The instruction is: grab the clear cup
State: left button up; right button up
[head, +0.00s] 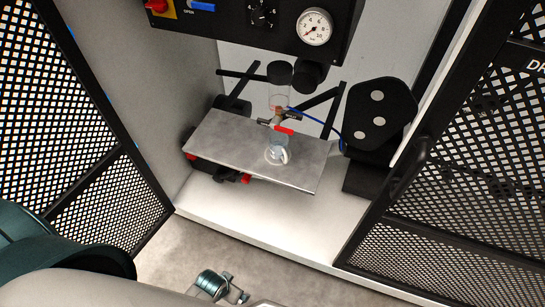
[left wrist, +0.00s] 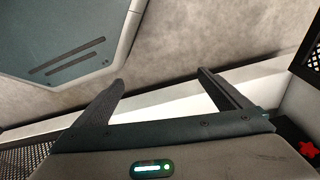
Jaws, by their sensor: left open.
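The clear cup (head: 277,150) stands upright on a grey metal plate (head: 225,135) in the head view. It is see-through, with a handle on its right side, and sits below a small tap with a red lever (head: 284,130). My left gripper (left wrist: 160,80) is open in the left wrist view, with nothing between its two dark fingers. The cup does not show in that view, and the gripper is apart from it. My right gripper cannot be made out in either view.
A black control box with a gauge (head: 314,27) hangs above the plate. Black perforated doors (head: 75,130) stand open left and right (head: 460,180). A black block (head: 378,115) stands right of the plate. The plate's front is clear.

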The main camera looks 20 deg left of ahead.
pick_arm(q)
jog(key=w+r+t+h+b, duration=0.1)
jog(key=w+r+t+b, duration=0.15)
jog(key=w+r, duration=0.45)
jog(key=w+r+t+b, duration=0.2)
jog(key=w+r+b, duration=0.1)
jog(key=r, duration=0.8)
pick_arm(e)
jog(key=w+r+t, duration=0.1)
jog(key=w+r, duration=0.3)
jog(key=r, duration=0.7)
pick_arm(q)
jog(key=w+a+r+m+t+h, duration=0.3)
jog(key=w+r+t+h, duration=0.4)
jog(key=w+r, duration=0.7)
jog(key=shift+w+a+r+t, duration=0.3)
jog(key=shift+w+a+t, duration=0.2)
jog(key=shift+t, duration=0.55)
pick_arm(e)
jog(key=s+f, duration=0.1)
jog(key=f, duration=1)
jog(key=s+f, duration=0.2)
jog(key=f, duration=0.8)
jog(key=shift+s+a+f, duration=0.3)
jog(key=shift+f, duration=0.05)
